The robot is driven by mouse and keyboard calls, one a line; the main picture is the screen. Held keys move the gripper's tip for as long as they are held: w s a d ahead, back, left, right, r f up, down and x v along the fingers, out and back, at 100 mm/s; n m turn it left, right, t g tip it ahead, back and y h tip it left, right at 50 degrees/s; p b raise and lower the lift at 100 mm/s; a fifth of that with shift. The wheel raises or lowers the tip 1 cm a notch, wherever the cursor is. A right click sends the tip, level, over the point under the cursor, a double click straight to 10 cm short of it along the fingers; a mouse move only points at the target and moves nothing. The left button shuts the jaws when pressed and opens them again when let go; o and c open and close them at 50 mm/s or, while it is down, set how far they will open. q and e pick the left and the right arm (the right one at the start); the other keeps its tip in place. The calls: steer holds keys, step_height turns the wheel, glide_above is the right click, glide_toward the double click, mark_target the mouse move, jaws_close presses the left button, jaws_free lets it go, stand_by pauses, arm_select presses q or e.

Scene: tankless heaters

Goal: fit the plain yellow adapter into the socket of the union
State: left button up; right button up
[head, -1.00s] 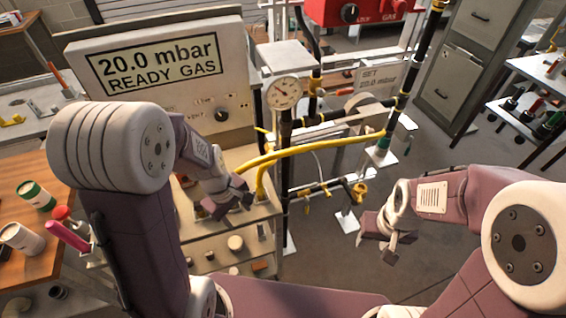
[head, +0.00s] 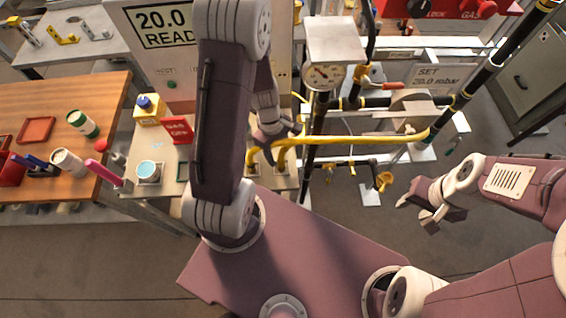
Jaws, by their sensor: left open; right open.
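My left gripper (head: 275,140) is open above the small bench, close to the bent end of the yellow hose (head: 340,140); I cannot tell whether it touches it. My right gripper (head: 416,212) is open and empty in free space at the right. A brass-yellow fitting (head: 384,181) sits on the end of a dark pipe, left of and above my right gripper. I cannot tell whether it is the union. I cannot pick out the plain yellow adapter for certain; my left arm hides part of the bench.
A pressure gauge (head: 322,75) and black pipework stand behind the hose. A wooden table (head: 50,105) at the left holds a red tray (head: 36,130) and bottles. The small bench holds a red card (head: 178,130) and a tub (head: 148,171).

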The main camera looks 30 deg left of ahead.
mark_target(281, 159)
arm_select(q)
steer(key=f, duration=0.1)
steer(key=d+f+b, duration=0.1)
steer(key=f, duration=0.1)
steer(key=f+b, duration=0.1)
steer(key=f, duration=0.1)
steer(key=shift+s+d, duration=0.2)
steer(key=shift+s, duration=0.05)
steer(key=shift+w, duration=0.2)
steer(key=shift+s, duration=0.15)
steer(key=c, duration=1)
jaws_close()
